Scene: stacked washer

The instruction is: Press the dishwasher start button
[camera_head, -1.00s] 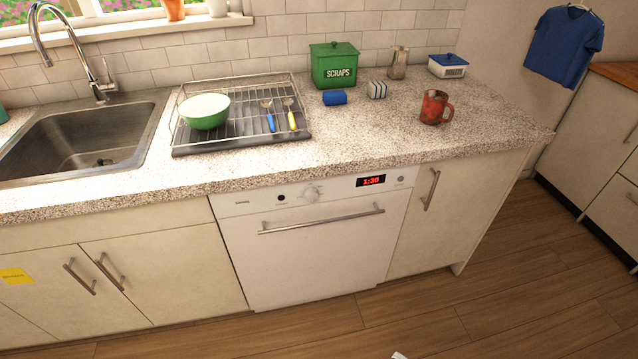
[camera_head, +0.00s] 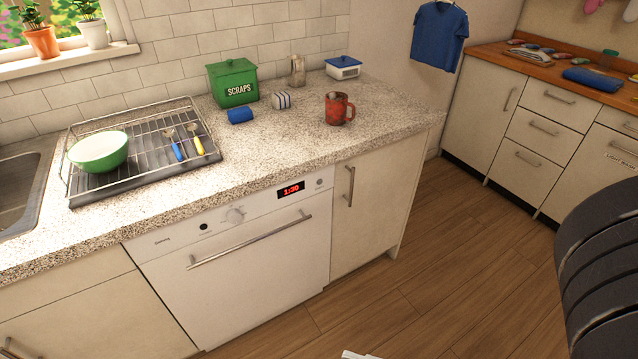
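The white dishwasher (camera_head: 250,279) is built in under the speckled counter, with its door shut and a long bar handle (camera_head: 250,242) across it. Its control strip has a dark round spot (camera_head: 203,227) at the left, a knob (camera_head: 235,215) in the middle and a red display (camera_head: 291,190) reading 1:30. A small grey round button (camera_head: 319,183) sits right of the display. I cannot read any label on it. A dark ribbed part of my arm fills the right edge. My gripper's fingers cannot be made out; a small white piece at the bottom edge is too cut off to identify.
The counter (camera_head: 290,140) holds a dish rack (camera_head: 150,178) with a green bowl (camera_head: 98,152), a green scraps tin (camera_head: 232,84) and a red mug (camera_head: 338,108). A cabinet handle (camera_head: 350,186) stands right of the dishwasher. Wooden floor (camera_head: 430,285) in front is clear.

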